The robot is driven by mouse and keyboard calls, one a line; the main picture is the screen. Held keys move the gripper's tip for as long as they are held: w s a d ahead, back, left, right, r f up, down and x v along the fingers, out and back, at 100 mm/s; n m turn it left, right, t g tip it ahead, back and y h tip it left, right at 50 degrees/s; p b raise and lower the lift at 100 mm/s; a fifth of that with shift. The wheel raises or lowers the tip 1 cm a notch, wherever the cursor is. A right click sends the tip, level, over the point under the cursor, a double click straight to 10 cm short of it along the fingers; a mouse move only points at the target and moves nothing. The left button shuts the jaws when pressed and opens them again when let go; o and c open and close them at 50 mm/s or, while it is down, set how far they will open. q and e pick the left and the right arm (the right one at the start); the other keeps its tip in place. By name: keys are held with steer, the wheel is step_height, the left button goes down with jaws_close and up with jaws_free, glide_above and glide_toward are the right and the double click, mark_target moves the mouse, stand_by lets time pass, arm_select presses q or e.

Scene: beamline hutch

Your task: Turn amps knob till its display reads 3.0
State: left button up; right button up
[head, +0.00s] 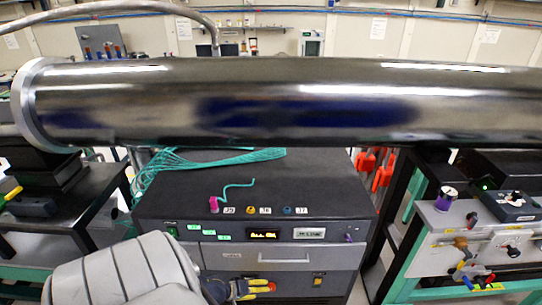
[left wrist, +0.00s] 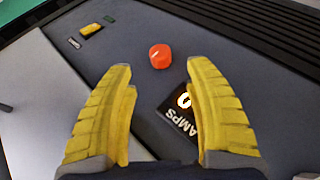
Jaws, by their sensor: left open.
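The orange-red knob (left wrist: 160,56) shows in the left wrist view on a dark grey panel, beyond and between my fingertips. A small black display (left wrist: 180,115) labelled AMPS sits just below it. One glowing 0 is visible; the right-hand finger covers part of the display, so its full reading is hidden. My left gripper (left wrist: 160,85) is open, with its yellow ribbed fingers spread apart and nothing between them. In the head view the left gripper (head: 262,287) is in front of the cabinet's lower panel. I cannot make out the knob there. The right gripper is not in view.
The dark cabinet (head: 255,190) has other lit displays, a drawer and a yellow switch (head: 318,281), which also shows in the left wrist view (left wrist: 91,30). A large metal pipe (head: 290,100) crosses above. A tool-covered cart (head: 470,250) stands at right.

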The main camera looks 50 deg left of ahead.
mark_target(271, 291)
arm_select(q)
steer(key=shift+x, duration=4.15)
steer(key=shift+w, duration=0.1)
jaws_close()
